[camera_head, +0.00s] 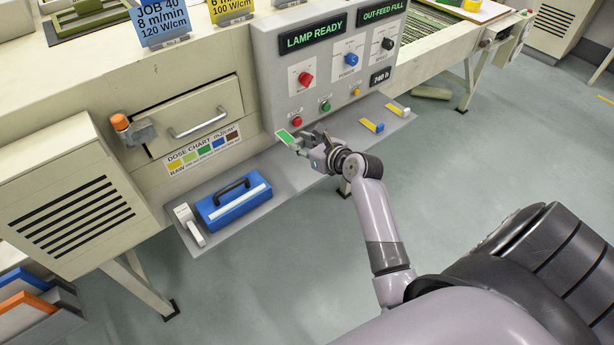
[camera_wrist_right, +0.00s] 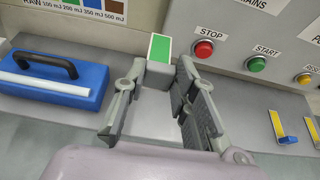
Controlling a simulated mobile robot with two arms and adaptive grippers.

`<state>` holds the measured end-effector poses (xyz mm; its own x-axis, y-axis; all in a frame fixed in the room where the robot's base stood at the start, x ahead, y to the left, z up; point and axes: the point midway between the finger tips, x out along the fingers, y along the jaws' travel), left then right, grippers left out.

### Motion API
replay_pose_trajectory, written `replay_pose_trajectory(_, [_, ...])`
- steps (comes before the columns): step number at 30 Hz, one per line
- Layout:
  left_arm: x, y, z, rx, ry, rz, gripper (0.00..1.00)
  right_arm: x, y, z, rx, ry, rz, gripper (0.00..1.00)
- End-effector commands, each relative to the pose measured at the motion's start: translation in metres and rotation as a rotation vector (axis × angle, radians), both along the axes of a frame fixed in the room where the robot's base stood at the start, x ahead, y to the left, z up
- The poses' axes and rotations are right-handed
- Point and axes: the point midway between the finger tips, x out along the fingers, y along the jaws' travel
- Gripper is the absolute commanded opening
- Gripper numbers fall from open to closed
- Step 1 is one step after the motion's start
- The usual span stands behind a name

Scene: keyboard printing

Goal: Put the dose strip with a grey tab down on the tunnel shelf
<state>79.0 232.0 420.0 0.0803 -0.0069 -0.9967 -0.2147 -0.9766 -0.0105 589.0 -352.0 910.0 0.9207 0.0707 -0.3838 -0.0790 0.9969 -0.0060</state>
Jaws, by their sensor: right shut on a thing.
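The dose strip (camera_head: 285,137) has a green face with a pale border. Its grey tab (camera_wrist_right: 156,74) sits between the fingertips of my right gripper (camera_head: 308,143), which is shut on it; the green face points away from the gripper. The tunnel shelf (camera_head: 283,172) is the long grey ledge under the control panel. The strip and gripper are over its middle part, whose bare surface shows between the fingers in the right wrist view (camera_wrist_right: 152,118). I cannot tell the exact gap between strip and shelf. My left gripper is not in view.
A blue case (camera_head: 232,204) with a black handle and a white-grey tool (camera_head: 190,226) occupy the shelf's left end. The control panel (camera_head: 288,75) with buttons rises behind.

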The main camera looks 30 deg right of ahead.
Motion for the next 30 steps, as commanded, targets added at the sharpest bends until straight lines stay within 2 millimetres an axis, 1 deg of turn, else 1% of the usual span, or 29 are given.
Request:
replay_pose_trajectory(1, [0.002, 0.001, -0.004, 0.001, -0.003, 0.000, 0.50, -0.002, -0.001, -0.019, -0.001, 0.008, -0.001, 0.00])
replay_pose_trajectory(6, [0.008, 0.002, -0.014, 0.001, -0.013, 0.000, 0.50, -0.001, -0.001, -0.066, -0.003, 0.006, 0.001, 0.00])
replay_pose_trajectory(9, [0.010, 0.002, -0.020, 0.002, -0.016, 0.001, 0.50, -0.001, -0.001, -0.089, -0.003, 0.004, 0.001, 0.00])
replay_pose_trajectory(12, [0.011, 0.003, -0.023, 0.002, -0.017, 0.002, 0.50, -0.001, -0.001, -0.103, -0.002, 0.003, -0.001, 0.00])
replay_pose_trajectory(17, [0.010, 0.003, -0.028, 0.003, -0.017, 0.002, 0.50, -0.001, 0.000, -0.115, -0.002, 0.000, 0.001, 0.00])
replay_pose_trajectory(21, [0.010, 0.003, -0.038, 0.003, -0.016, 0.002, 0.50, -0.001, -0.001, -0.138, -0.003, 0.003, 0.000, 0.00])
replay_pose_trajectory(24, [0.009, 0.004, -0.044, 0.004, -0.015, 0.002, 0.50, -0.001, -0.001, -0.151, -0.003, 0.002, 0.000, 0.00])
replay_pose_trajectory(27, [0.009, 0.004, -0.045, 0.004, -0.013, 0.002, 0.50, -0.001, 0.000, -0.155, -0.001, 0.001, -0.001, 0.00])
replay_pose_trajectory(30, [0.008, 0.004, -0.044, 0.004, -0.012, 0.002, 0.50, -0.001, -0.001, -0.154, -0.002, 0.000, -0.001, 0.00])
